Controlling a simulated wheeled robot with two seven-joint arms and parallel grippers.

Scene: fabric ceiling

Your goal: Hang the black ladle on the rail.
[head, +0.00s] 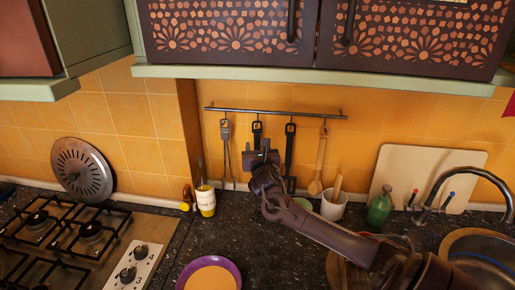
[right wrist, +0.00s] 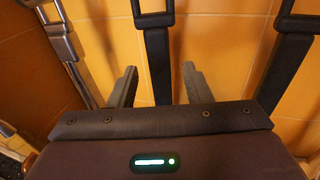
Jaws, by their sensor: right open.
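The dark metal rail (head: 270,112) runs along the tiled wall under the cupboards. A black utensil, likely the ladle (head: 257,130), hangs upright from it, second from the left; its lower part is hidden behind my right gripper (head: 262,153). In the right wrist view, its black handle (right wrist: 157,45) stands between the two spread fingers of my right gripper (right wrist: 161,88), with a gap on each side. The right gripper is open and holds nothing. My left gripper is out of view.
Grey tongs-like utensil (head: 226,150), another black utensil (head: 290,155) and a wooden spoon (head: 320,160) hang close on either side. The cupboards overhang the rail.

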